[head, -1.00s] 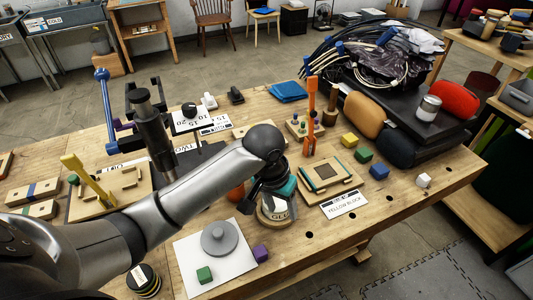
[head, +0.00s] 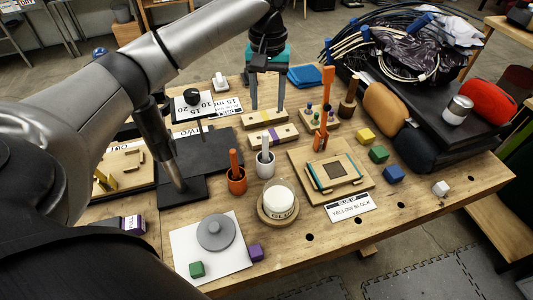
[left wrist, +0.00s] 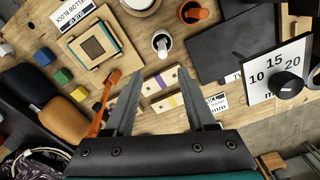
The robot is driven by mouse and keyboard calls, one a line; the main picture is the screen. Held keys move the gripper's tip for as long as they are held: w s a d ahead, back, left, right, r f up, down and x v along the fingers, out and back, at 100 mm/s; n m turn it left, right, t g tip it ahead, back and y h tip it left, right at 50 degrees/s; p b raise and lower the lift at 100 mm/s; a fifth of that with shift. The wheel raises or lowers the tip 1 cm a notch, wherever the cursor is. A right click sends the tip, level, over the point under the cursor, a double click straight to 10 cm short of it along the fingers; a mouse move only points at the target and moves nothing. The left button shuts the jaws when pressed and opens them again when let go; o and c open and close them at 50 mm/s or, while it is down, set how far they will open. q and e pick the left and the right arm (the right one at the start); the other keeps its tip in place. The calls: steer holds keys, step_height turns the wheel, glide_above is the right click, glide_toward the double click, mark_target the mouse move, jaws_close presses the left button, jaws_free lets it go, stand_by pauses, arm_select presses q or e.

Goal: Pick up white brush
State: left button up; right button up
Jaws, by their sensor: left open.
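A white cup (head: 265,168) with a pale handle (head: 265,148) standing up in it is on the wooden table, just left of the middle; this handle may be the white brush. The cup also shows in the left wrist view (left wrist: 162,43), near the top centre. My left gripper (head: 267,98) is open and empty, fingers pointing down. It is beyond the cup in the head view, over striped wooden blocks (head: 270,138). In the left wrist view its fingers (left wrist: 160,90) frame these blocks. My right gripper is not in view.
An orange cup with an orange handle (head: 236,182) stands close left of the white cup. A glue jar (head: 279,202) is just in front. An orange upright tool (head: 324,105) and a wooden frame (head: 330,172) are to the right. A dark plate (head: 212,158) lies left.

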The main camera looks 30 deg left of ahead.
mark_target(265, 134)
arm_select(q)
step_height(265, 134, down, 7)
steer(key=shift+r, duration=0.15)
steer(key=shift+s+a+f, duration=0.1)
steer(key=shift+a+f, duration=0.05)
steer(key=shift+f, duration=1.2)
steer(key=shift+s+a+f, duration=0.1)
steer(key=shift+f, duration=1.2)
steer(key=shift+c, duration=0.4)
jaws_close()
